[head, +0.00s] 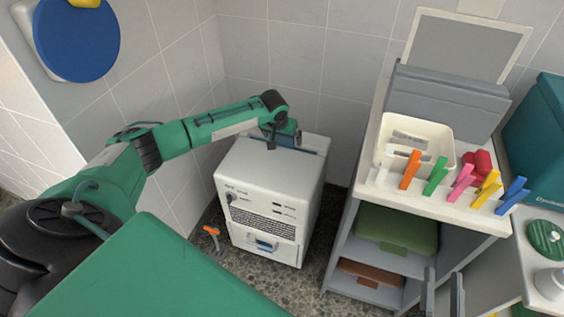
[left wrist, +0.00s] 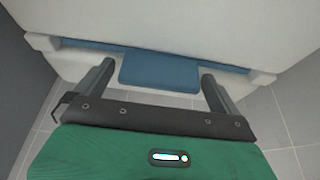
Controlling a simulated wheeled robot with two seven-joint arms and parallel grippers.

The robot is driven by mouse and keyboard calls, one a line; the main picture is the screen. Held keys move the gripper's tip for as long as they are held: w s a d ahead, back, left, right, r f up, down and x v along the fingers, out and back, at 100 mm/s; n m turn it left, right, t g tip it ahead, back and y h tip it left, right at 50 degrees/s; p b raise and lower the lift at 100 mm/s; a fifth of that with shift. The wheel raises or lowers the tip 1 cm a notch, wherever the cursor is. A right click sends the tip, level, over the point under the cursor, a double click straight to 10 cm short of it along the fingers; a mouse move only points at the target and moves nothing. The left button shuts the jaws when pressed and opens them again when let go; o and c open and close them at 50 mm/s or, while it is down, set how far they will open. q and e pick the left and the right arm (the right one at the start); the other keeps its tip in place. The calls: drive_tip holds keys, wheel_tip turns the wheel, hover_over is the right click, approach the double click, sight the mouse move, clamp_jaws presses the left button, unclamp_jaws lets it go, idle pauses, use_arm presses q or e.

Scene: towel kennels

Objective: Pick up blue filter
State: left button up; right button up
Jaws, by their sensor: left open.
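The blue filter (left wrist: 160,71) sits in a slot along the top of a white machine (head: 268,185). In the left wrist view its wide tab sticks out, and a thin blue strip runs along the slot on both sides. My left gripper (head: 285,140) is over the back of the machine's top. The left wrist view shows that gripper (left wrist: 157,72) open, one finger on each side of the tab, with gaps between. In the head view the arm's end largely hides the filter. My right gripper (head: 442,294) shows at the bottom edge, its two grey fingers apart and empty.
A shelf unit (head: 340,262) stands right of the machine. On its top are a cream basket (head: 386,153) and several coloured clips. A small orange-topped item (head: 211,230) is on the floor at the machine's left. Tiled walls are close behind the machine.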

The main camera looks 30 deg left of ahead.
use_arm(q)
drive_tip(key=c, duration=1.2)
drive_tip(key=shift+r, duration=0.1)
drive_tip(key=shift+c, duration=0.2)
